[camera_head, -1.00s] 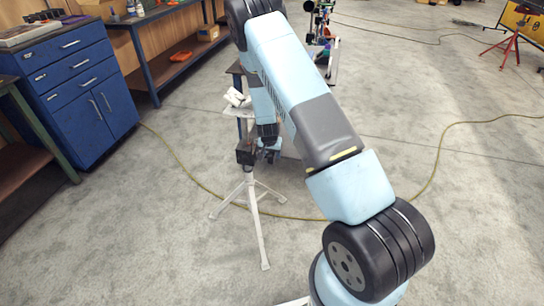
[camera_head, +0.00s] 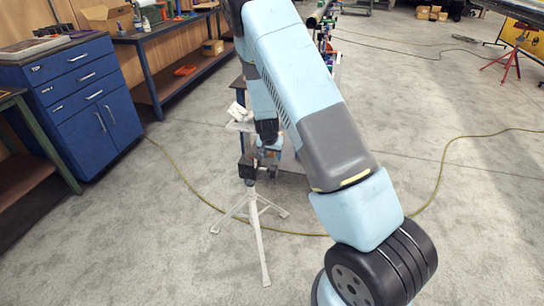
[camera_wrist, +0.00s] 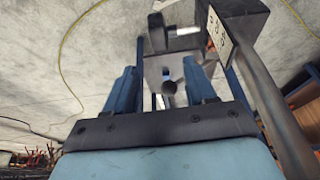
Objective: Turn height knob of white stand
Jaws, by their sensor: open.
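The white stand (camera_head: 256,235) stands on the floor on splayed legs, upright, near the middle of the head view. A dark block (camera_head: 247,168) sits at the top of its post. My gripper (camera_head: 267,150) is beside that upper part, and my arm partly hides the area. In the wrist view the two blue fingers of my gripper (camera_wrist: 160,66) are spread apart. A grey rod-like part (camera_wrist: 172,87), perhaps the height knob, shows between them. I cannot tell whether the fingers touch it. A dark block with a white label plate (camera_wrist: 219,37) shows beyond at the upper right.
A white pipe piece (camera_head: 238,111) lies on a support behind the stand. A blue cabinet (camera_head: 85,95) and a workbench (camera_head: 170,55) stand at the left. A yellow cable (camera_head: 200,196) runs over the floor. Open floor lies at the right and front.

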